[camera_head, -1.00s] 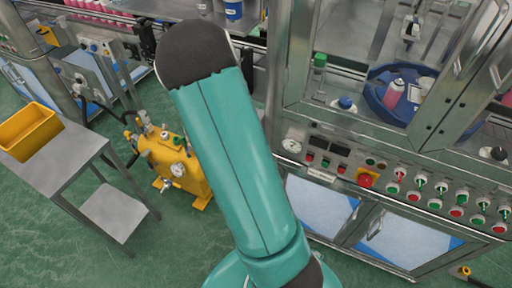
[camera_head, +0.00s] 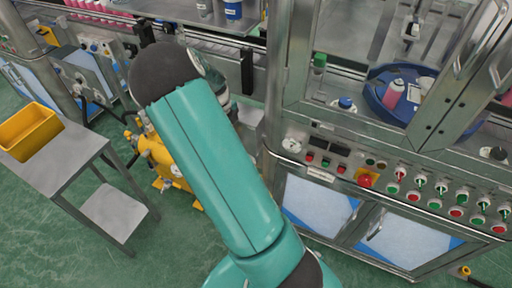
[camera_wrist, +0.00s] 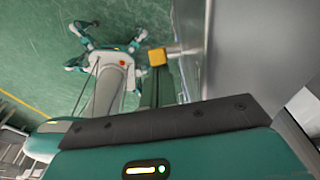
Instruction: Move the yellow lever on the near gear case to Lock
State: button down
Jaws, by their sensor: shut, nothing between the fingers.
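A yellow machine unit (camera_head: 158,157) with metal fittings stands on the floor left of centre in the head view, partly hidden behind my arm. I cannot tell whether it is the near gear case. I cannot make out a yellow lever or a Lock mark in either view. My gripper's fingers show in neither view. The head view shows my teal arm reaching up and left, with its far end mostly hidden behind the dark elbow. The wrist view shows my own teal and dark parts in front, with the floor and my legs below.
A grey bench (camera_head: 73,168) with a yellow bin (camera_head: 28,130) stands at left. A steel cabinet with a button panel (camera_head: 400,190) fills the right. A conveyor line (camera_head: 110,18) runs along the back. A yellow object (camera_wrist: 157,57) shows in the wrist view. Green floor is open at lower left.

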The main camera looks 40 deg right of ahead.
jog(key=shift+w+a, duration=0.1)
jog(key=shift+w, duration=0.05)
notch_tip(320, 180, up, 12)
jog(key=w, duration=0.1)
jog(key=shift+w+a, duration=0.25)
jog(key=shift+w, duration=0.1)
dwell(0.5)
